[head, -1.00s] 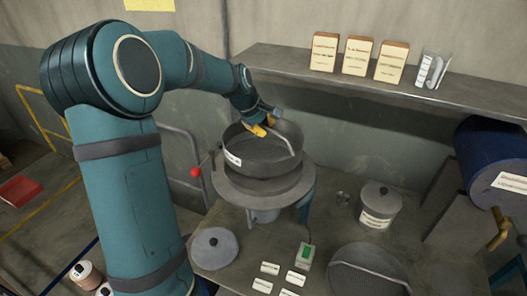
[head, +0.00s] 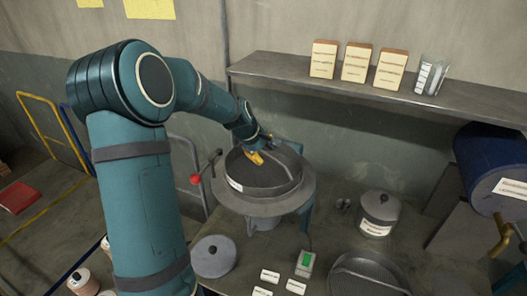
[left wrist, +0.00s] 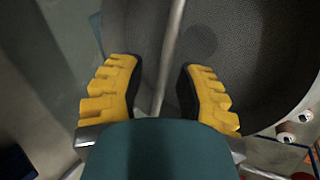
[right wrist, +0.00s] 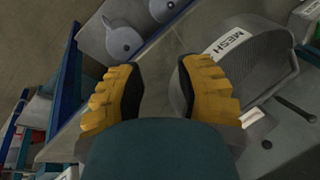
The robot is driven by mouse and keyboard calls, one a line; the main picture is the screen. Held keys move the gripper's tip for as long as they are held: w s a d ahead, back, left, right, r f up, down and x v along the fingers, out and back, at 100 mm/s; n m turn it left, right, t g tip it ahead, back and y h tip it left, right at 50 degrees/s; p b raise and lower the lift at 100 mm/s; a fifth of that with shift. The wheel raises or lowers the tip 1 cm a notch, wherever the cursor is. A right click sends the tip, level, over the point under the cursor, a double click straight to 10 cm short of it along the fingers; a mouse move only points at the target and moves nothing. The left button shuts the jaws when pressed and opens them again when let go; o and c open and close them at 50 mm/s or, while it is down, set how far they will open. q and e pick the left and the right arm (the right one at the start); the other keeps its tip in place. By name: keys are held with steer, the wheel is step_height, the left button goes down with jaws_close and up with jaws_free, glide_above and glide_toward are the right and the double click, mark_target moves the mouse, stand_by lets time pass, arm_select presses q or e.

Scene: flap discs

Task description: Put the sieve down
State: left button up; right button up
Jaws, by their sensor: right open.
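The sieve (head: 262,182), a dark round pan with a white label and a bar handle, sits level on the round grey stand (head: 292,206) in the head view. Its mesh (left wrist: 240,50) and handle bar (left wrist: 172,50) fill much of the left wrist view. My left gripper (head: 255,157) is over the sieve; its open yellow fingers are either side of the bar, with gaps showing. My right gripper (right wrist: 156,80) is open and empty, over the bench in the right wrist view, and outside the head view. The sieve's underside is hidden.
A second mesh pan (head: 365,264) lies at the bench front. A lidded pot (head: 379,213), a grey lid (head: 213,256) and a green-buttoned box (head: 305,263) stand nearby. A red-knobbed lever (head: 196,178) is left of the stand. A shelf (head: 300,83) runs behind.

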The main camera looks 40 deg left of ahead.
arm_select(q)
steer(key=shift+r, duration=0.1)
steer(key=v, duration=1.1)
steer(key=shift+s+r, duration=0.25)
steer(key=shift+r, duration=0.1)
